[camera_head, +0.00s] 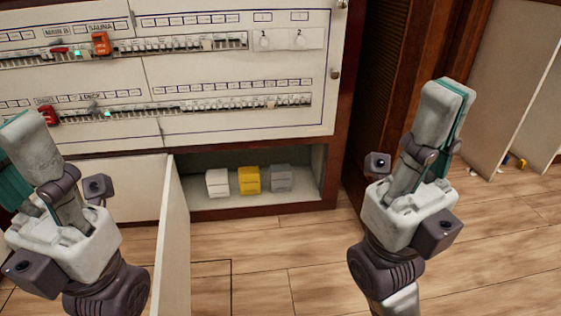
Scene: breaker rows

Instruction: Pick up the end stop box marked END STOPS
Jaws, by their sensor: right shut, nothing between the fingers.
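Three small boxes stand side by side in the open low compartment under the breaker panel: a white box (217,183), a yellow box (249,180) and a grey box (281,178). Their markings are too small to read, so I cannot tell which is marked END STOPS. My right gripper (449,88) points up, to the right of the compartment, shut and empty, well apart from the boxes. My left gripper (18,128) is at the left edge, partly cut off and also away from the boxes; its finger gap is not clear.
A pale open door panel (172,240) juts forward at the left of the compartment (305,200). The breaker panel (230,70) is above, with rows of switches. A dark wooden cabinet side (375,90) stands right of it. The wooden floor (290,260) in front is clear.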

